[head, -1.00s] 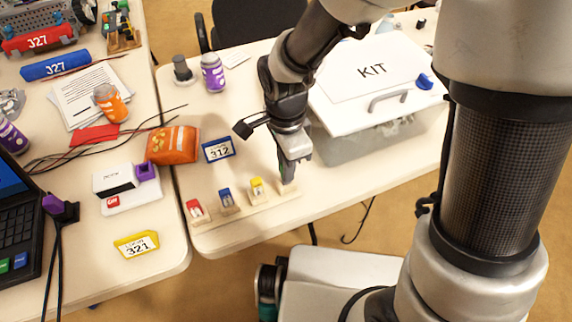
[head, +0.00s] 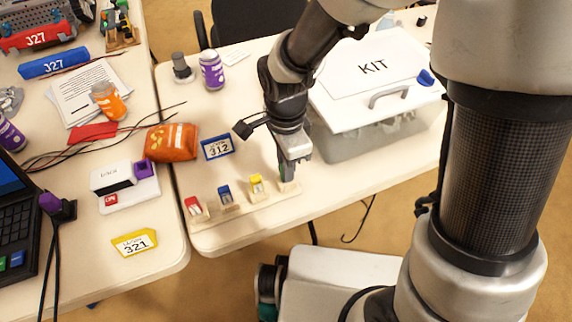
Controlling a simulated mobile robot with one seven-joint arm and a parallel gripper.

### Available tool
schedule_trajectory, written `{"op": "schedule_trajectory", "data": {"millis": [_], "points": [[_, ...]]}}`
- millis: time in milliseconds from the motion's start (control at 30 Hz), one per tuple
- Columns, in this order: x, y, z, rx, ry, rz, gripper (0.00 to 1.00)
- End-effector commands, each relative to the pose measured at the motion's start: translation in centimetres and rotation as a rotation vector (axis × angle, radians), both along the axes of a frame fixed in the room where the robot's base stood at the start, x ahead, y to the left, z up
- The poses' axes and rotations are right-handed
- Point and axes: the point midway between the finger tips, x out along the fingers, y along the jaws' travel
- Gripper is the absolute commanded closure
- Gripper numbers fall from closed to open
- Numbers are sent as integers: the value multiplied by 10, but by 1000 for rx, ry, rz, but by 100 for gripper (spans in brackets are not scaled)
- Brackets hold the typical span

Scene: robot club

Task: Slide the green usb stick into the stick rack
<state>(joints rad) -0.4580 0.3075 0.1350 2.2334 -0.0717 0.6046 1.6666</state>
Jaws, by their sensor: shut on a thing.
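The wooden stick rack (head: 240,215) lies near the front edge of the right table. A red stick (head: 194,206), a blue stick (head: 225,193) and a yellow stick (head: 257,184) stand in it from left to right. My gripper (head: 289,172) points down over the rack's right end. It is shut on the green usb stick (head: 286,170), of which only a narrow green strip shows between the fingers. The stick's lower end is at or just above the rack's right-hand block; I cannot tell how far in it is.
The clear box with a white KIT lid (head: 350,80) stands close to the right of my gripper. A blue-framed 312 sign (head: 217,147) and an orange bag (head: 171,142) lie behind the rack. A purple can (head: 212,72) stands farther back.

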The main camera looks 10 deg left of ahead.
Motion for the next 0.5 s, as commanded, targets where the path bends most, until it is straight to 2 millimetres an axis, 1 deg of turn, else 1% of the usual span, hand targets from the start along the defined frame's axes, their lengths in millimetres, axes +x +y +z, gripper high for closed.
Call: {"op": "schedule_trajectory", "data": {"millis": [167,467,500], "points": [[0,0,-4,0,0,0,100],[0,0,-5,0,0,0,100],[0,0,-5,0,0,0,80]]}}
